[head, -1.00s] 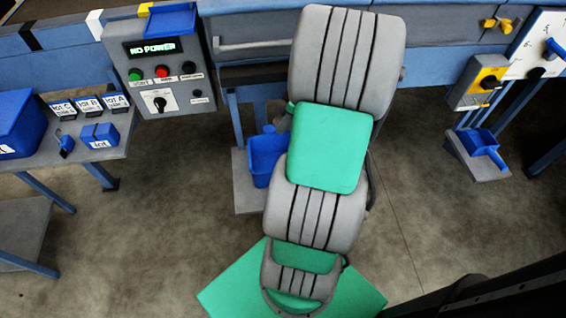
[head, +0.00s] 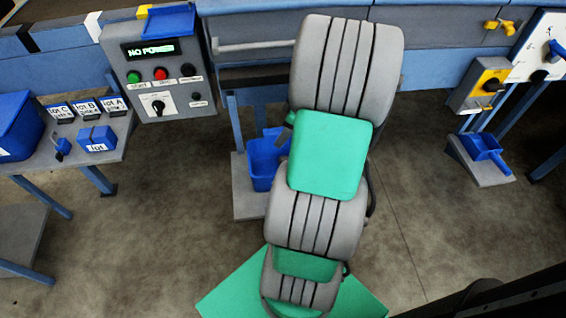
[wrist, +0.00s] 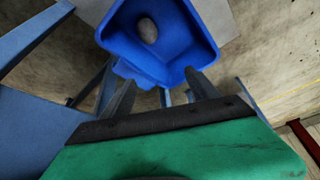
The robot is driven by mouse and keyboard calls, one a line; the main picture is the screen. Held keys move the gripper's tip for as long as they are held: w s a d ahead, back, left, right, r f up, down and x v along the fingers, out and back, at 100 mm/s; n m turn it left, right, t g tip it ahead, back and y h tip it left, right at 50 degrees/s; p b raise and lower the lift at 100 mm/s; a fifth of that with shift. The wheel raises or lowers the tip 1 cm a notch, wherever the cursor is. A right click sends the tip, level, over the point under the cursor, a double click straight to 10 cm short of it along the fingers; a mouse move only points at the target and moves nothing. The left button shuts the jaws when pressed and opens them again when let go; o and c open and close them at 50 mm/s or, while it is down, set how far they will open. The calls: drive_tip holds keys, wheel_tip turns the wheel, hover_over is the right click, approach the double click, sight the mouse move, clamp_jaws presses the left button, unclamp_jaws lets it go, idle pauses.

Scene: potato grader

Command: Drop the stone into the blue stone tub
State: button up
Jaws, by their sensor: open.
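The blue stone tub (head: 262,165) stands on a grey base plate below the machine in the head view, partly covered by my arm. The wrist view shows the tub (wrist: 190,55) from above. A grey-brown oval stone (wrist: 147,30) lies inside it, on the tub's floor. My gripper (wrist: 160,78) is open, its two dark fingers apart with nothing between them, near the tub's edge and apart from the stone. In the head view my arm hides most of the gripper, and the stone cannot be seen.
A control box (head: 163,75) reading "NO POWER" is mounted left of my arm. A side table (head: 110,150) with lot labels and blue containers stands at left. A blue scoop-like tray (head: 483,148) sits on a stand at right. The floor between is clear.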

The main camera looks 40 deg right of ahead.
drive_tip(key=p+v, duration=0.1)
drive_tip(key=v, duration=0.6)
drive_tip(key=shift+r, duration=0.35)
drive_tip(key=w+a+r+m+g+h+p, duration=0.1)
drive_tip(key=w+a+r+p, duration=0.1)
drive_tip(key=a+r+p, duration=0.5)
drive_tip(key=w+a+r+m+p, duration=0.15)
drive_tip(key=a+r, duration=0.35)
drive_tip(key=a, duration=0.5)
drive_tip(key=s+a+r+m+p, duration=0.1)
drive_tip(key=s+a+r+p, duration=0.2)
drive_tip(key=a, duration=0.3)
drive_tip(key=s+a+r+m+h+p, duration=0.1)
drive_tip(key=s+a+r+p, duration=0.1)
drive_tip(key=a, duration=0.4)
drive_tip(key=shift+s+a+r+m+p, duration=0.2)
drive_tip(key=shift+s+r+m+p, duration=0.2)
drive_tip(key=shift+r+p, duration=0.45)
drive_tip(key=shift+r, duration=0.1)
